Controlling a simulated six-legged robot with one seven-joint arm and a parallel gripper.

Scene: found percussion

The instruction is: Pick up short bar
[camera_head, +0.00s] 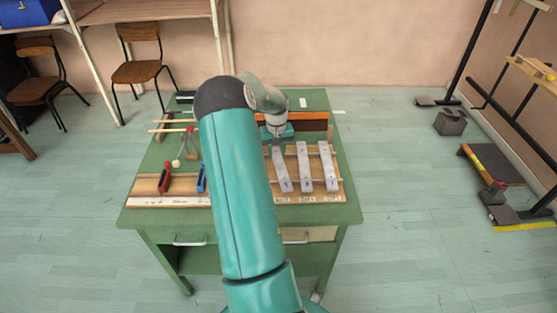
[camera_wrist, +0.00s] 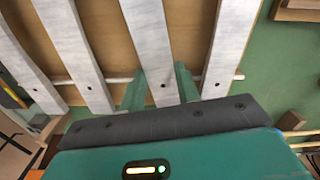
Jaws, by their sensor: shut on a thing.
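Several pale grey metal bars lie side by side on a wooden frame (camera_head: 345,196) on the green table. My gripper (camera_wrist: 160,88) is shut on one grey bar (camera_wrist: 148,35), with a green finger on each side near the bar's end. In the head view the held bar (camera_head: 281,172) is the leftmost visible one and slants slightly. I cannot tell whether it is lifted, or compare its full length. Two bars (camera_head: 304,165) (camera_head: 328,165) stand to its right. Another bar (camera_wrist: 232,40) shows in the wrist view and is hidden behind my arm in the head view.
A brown beam (camera_head: 315,121) lies behind the bars.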

